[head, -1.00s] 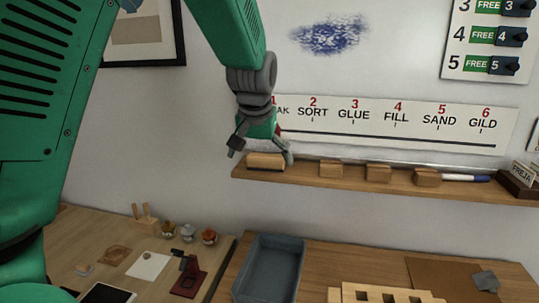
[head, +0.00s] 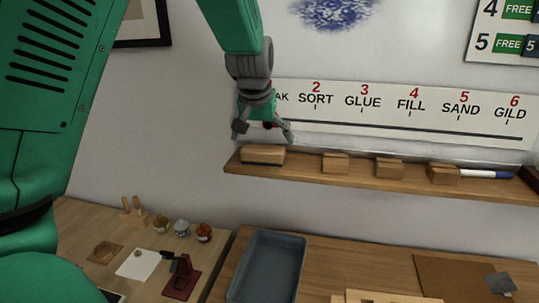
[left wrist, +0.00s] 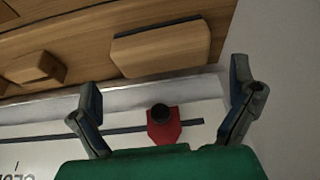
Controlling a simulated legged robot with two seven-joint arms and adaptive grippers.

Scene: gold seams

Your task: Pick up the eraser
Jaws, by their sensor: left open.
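The eraser (head: 263,155) is a wooden block at the left end of the wall shelf. In the left wrist view the eraser (left wrist: 160,47) shows a dark strip along one long edge. My left gripper (head: 263,132) is open and empty, pointing down just above the eraser in the head view. In the left wrist view its fingers (left wrist: 165,85) are spread wide, with the eraser beyond the tips and roughly between them. I see no grip on it. My right gripper is in neither view.
The wooden shelf (head: 305,170) also holds several smaller wooden blocks and a blue-ended marker (head: 488,174). A red slider (left wrist: 163,128) sits on the wall strip near my fingers. Below are tables with a grey tray (head: 267,268), small jars and a red stand (head: 182,278).

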